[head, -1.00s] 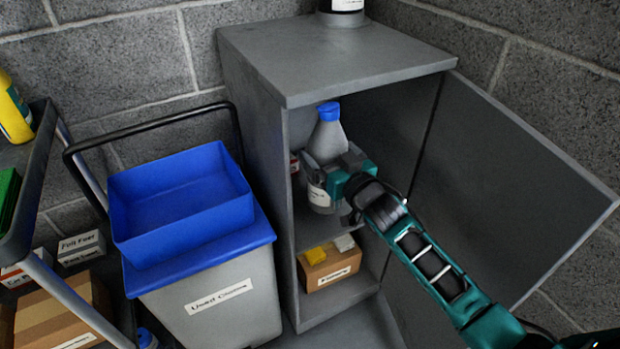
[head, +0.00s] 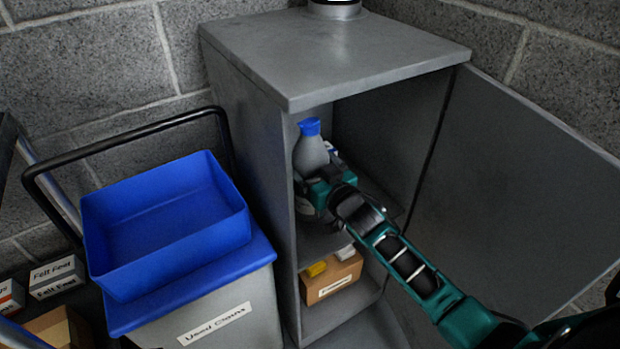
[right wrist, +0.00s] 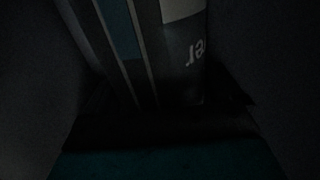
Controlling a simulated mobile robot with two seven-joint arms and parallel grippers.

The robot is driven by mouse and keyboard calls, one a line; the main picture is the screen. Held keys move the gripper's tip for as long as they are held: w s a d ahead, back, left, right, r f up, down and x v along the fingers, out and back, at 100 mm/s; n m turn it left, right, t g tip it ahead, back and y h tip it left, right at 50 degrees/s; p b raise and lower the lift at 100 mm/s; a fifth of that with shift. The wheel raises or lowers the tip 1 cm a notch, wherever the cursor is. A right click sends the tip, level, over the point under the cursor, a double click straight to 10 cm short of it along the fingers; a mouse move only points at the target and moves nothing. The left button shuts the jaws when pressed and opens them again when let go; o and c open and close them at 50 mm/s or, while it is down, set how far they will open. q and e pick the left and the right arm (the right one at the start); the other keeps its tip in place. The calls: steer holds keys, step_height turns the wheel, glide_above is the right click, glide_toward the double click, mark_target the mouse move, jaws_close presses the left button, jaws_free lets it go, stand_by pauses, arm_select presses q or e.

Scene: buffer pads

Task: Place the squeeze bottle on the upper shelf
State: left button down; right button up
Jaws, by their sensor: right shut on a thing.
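The squeeze bottle (head: 311,153) is grey-white with a blue cap. It is upright inside the open grey cabinet (head: 290,215), at the upper shelf (head: 322,240), near the left wall. My right gripper (head: 318,192) is shut on its lower body, which the gripper partly hides. I cannot tell whether the bottle's base touches the shelf. In the dark right wrist view a labelled surface of the bottle (right wrist: 180,55) fills the space before the gripper. My left gripper is not in view.
The cabinet door (head: 520,180) stands open at right. A small cardboard box (head: 335,282) with yellow and white items sits on the lower shelf. A blue tray (head: 165,225) rests on a lidded bin (head: 215,325) at left.

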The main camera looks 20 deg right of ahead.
step_height(320, 180, down, 3)
steer(key=shift+w+r+b, duration=0.1)
steer(key=shift+r+b, duration=0.1)
steer(key=shift+b, duration=0.35)
steer(key=shift+f, duration=0.1)
steer(key=o, duration=1.3)
steer(key=shift+f, duration=0.1)
